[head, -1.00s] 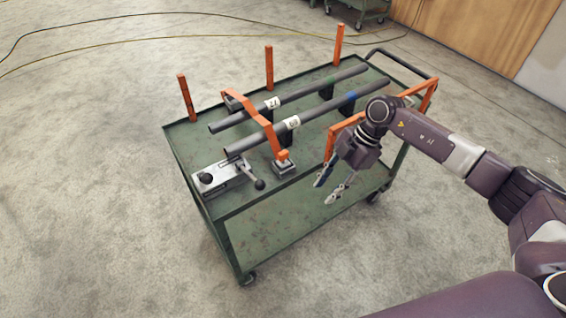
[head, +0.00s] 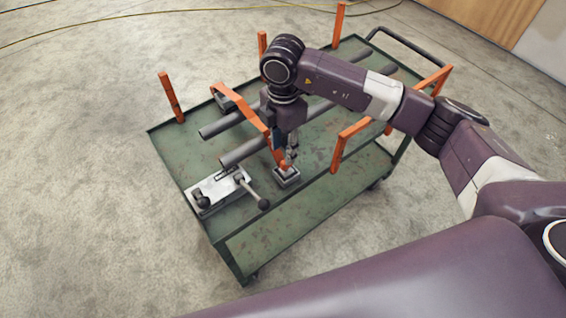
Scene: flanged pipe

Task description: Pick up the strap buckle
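An orange strap (head: 247,108) arches over two grey pipes on the green cart (head: 167,145). Its near end meets the orange strap buckle (head: 284,168), which sits on a small grey block (head: 287,179) near the cart's front edge. My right gripper (head: 287,158) points down just above the buckle, its fingertips very close to it or touching it. I cannot tell whether its fingers are apart or closed on the buckle. My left gripper is out of view.
The nearer pipe (head: 243,154) and farther pipe (head: 214,128) run partly behind my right arm. A grey clamp with a black-knobbed lever (head: 217,191) stands left of the buckle. Orange posts (head: 171,98) and an orange frame (head: 390,111) rise from the cart's edges.

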